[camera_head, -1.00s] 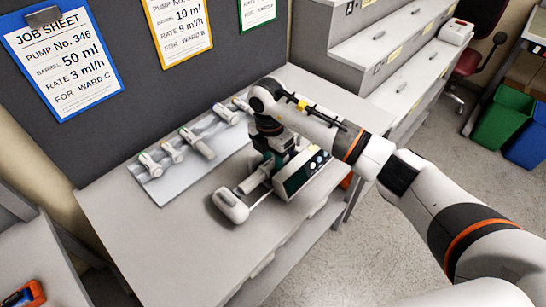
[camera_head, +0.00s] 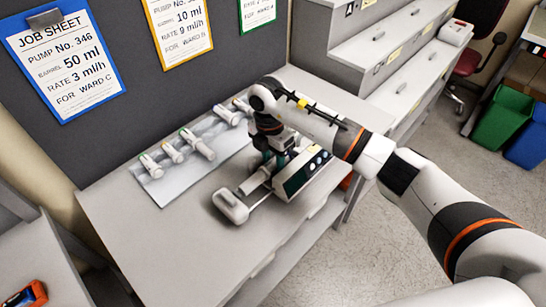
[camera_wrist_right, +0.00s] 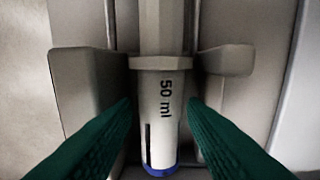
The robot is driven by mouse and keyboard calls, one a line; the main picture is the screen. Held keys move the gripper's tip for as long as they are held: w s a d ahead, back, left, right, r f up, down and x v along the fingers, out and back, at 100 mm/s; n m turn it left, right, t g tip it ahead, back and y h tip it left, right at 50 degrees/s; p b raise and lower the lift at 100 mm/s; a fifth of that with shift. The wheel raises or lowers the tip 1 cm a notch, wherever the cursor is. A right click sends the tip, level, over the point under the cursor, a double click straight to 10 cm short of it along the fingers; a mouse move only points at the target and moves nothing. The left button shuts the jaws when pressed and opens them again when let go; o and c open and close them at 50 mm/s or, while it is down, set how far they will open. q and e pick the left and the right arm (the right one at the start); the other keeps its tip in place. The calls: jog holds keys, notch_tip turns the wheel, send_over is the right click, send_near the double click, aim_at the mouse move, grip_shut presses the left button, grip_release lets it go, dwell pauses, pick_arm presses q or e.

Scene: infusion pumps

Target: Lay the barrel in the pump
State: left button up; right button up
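The barrel (camera_wrist_right: 165,105), marked 50 ml with a blue end ring, lies lengthwise in the pump's channel in the right wrist view. Its flange (camera_wrist_right: 160,62) sits between grey pump parts (camera_wrist_right: 85,85); full seating cannot be told. My right gripper (camera_wrist_right: 160,103) has its two green fingers on either side of the barrel, with narrow gaps showing. In the head view the pump (camera_head: 303,175) stands near the table's front right edge, its end block (camera_head: 231,206) toward the left. My right gripper (camera_head: 272,158) is over it, and the wrist partly hides the barrel. My left gripper is out of view.
A pale tray (camera_head: 168,191) with several other barrels (camera_head: 200,147) lies behind and left of the pump. The table (camera_head: 150,250) is clear at front left. A blue-framed job sheet (camera_head: 65,58) reads Pump 346, 50 ml, 3 ml/h. Stepped drawers (camera_head: 345,60) stand behind right.

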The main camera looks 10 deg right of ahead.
jog(key=shift+r+p, duration=1)
jog(key=shift+r, duration=0.55)
jog(key=shift+o, duration=0.5)
jog(key=o, duration=0.5)
jog(key=shift+c, duration=0.2)
notch_tip(320, 180, up, 7)
jog(key=p, duration=0.5)
